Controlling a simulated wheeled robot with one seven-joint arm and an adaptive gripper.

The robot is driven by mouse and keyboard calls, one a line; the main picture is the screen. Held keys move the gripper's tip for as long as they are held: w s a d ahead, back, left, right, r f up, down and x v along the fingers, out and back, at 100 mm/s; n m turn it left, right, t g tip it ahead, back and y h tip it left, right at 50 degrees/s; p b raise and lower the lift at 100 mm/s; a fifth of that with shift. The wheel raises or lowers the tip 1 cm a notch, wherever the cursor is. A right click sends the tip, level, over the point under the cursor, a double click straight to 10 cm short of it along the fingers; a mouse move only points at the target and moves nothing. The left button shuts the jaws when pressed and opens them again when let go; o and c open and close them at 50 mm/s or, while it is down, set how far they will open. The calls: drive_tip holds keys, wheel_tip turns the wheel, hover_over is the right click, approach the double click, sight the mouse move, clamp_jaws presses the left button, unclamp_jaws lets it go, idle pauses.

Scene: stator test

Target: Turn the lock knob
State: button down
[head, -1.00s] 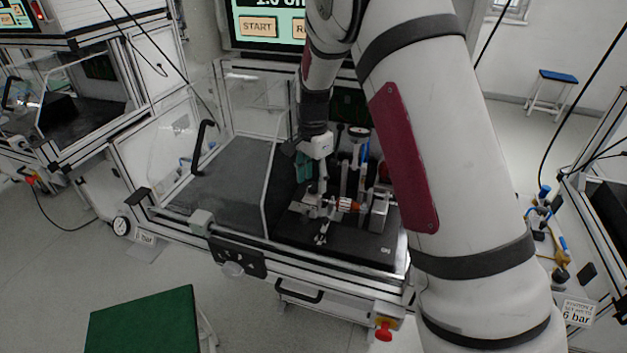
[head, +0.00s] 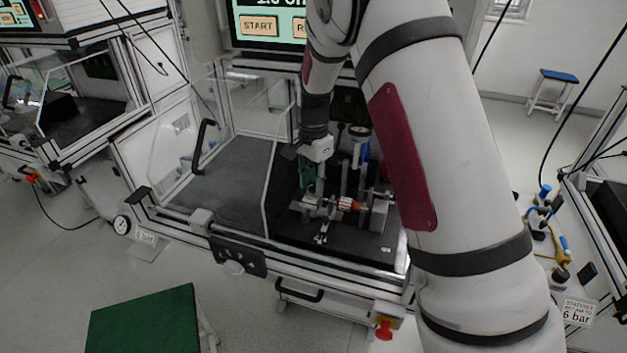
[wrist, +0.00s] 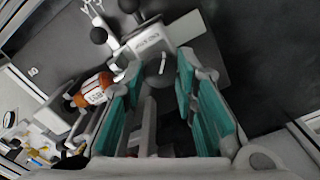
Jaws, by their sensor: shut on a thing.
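My gripper (head: 318,192) hangs down over the black fixture plate (head: 345,241) inside the test station. In the wrist view its teal fingers (wrist: 160,68) straddle a grey labelled block (wrist: 152,40) with a small metal pin (wrist: 162,62). The fingers are shut on a part at this block, which I take to be the lock knob; its shape is mostly hidden between them. The copper-and-white stator (head: 348,204) lies just right of my gripper; it also shows in the wrist view (wrist: 97,88), left of the fingers.
A gauge and posts (head: 359,150) rise behind the stator.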

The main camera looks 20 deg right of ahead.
drive_tip(key=n+b, duration=0.1)
drive_tip(key=n, duration=0.7)
drive_tip(key=shift+n+b, duration=0.3)
drive_tip(key=shift+b, duration=0.05)
drive_tip(key=n, duration=0.4)
drive_tip(key=shift+n, duration=0.3)
drive_tip(key=shift+n+b, duration=0.35)
drive_tip(key=shift+n, duration=1.45)
drive_tip(key=c, duration=1.3)
unclamp_jaws()
drive_tip(key=shift+r, duration=0.1)
